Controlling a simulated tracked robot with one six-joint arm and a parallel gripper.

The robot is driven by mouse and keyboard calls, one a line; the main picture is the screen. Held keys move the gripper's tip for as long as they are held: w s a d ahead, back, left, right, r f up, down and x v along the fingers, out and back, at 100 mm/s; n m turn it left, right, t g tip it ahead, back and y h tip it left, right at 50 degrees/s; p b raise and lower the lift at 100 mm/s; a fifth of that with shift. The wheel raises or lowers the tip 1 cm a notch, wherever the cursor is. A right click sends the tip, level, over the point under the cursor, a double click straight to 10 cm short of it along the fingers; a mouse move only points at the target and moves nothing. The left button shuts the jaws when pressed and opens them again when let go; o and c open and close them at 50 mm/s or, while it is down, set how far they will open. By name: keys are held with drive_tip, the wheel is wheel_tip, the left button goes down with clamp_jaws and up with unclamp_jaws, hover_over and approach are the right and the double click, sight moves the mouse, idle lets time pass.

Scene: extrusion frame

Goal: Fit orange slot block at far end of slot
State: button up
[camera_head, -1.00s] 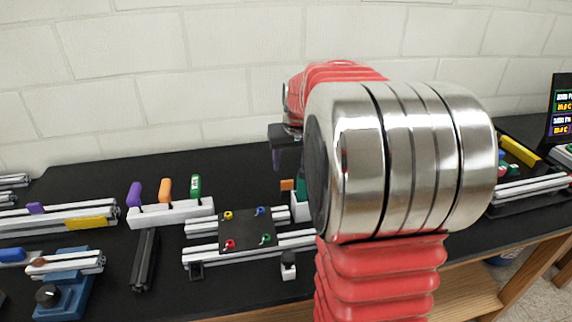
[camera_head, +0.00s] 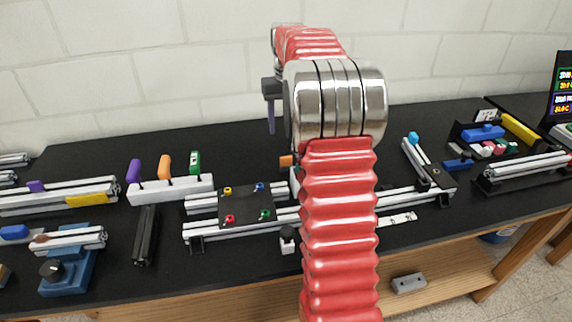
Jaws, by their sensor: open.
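A small orange block (camera_head: 286,161) shows just left of my red arm, partly beside it; I cannot tell what it rests on. The long slotted extrusion rail (camera_head: 285,216) lies across the table front and passes behind my arm. A dark plate (camera_head: 246,204) with coloured knobs sits on its left part. My gripper (camera_head: 271,122) points down above the back of the table, up and left of the orange block, apart from it. It is open, and no held thing shows; its fingers are seen edge-on.
A white rack (camera_head: 170,190) holds purple, orange and green handles at left. A blue vise (camera_head: 68,270) stands front left. An angled rail with a blue knob (camera_head: 413,138) and a tray with a blue block (camera_head: 482,132) are at right. My arm hides the table's middle.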

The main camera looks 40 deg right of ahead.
sight(286, 157)
drive_tip(key=shift+s+a+r+g+y, duration=0.15)
drive_tip(key=shift+s+a+r+g, duration=0.1)
drive_tip(key=shift+s+r, duration=0.3)
drive_tip(key=shift+s+a+r+g+y, duration=0.15)
drive_tip(key=shift+s+r+g, duration=0.1)
drive_tip(key=shift+s+r, duration=0.25)
drive_tip(key=shift+w+f, duration=0.1)
wheel_tip(286, 157, down, 8)
drive_tip(key=shift+f, duration=0.2)
drive_tip(key=shift+a+f, duration=0.2)
drive_tip(key=shift+f, duration=2.4)
drive_tip(key=shift+c, duration=0.7)
drive_tip(key=c, duration=1.1)
